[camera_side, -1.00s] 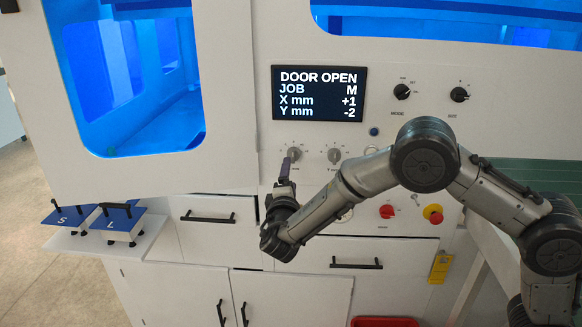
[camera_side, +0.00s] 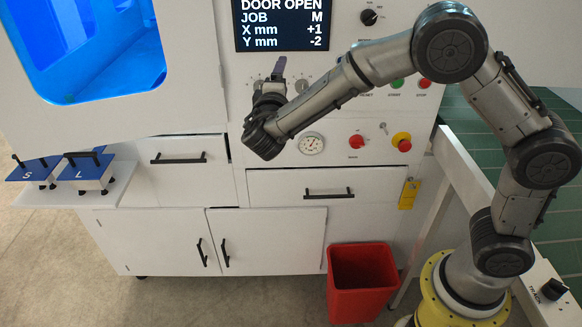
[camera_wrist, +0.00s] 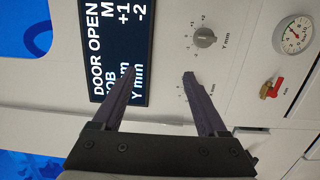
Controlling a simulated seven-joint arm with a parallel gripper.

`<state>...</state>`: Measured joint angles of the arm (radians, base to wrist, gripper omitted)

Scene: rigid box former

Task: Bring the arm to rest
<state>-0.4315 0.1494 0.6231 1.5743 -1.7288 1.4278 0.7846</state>
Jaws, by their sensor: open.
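My gripper (camera_side: 281,68) is raised in front of the white machine's control panel, between the two small grey knobs in the side view. In the wrist view its two dark fingers (camera_wrist: 159,73) are spread apart with nothing between them. The Y knob (camera_wrist: 205,38) lies beyond the right finger's tip. Dial marks show beside that finger; the knob they belong to is hidden. My fingers appear clear of the panel, though the exact gap cannot be told. The display (camera_side: 282,22) reads DOOR OPEN, job M, X +1, Y -2.
A pressure gauge (camera_side: 311,143) and red knob (camera_side: 356,142) sit below the gripper. Blue plates marked S (camera_side: 33,170) and L (camera_side: 85,171) rest on a left side shelf. A red bin (camera_side: 358,283) stands on the floor. A green surface (camera_side: 480,125) lies right.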

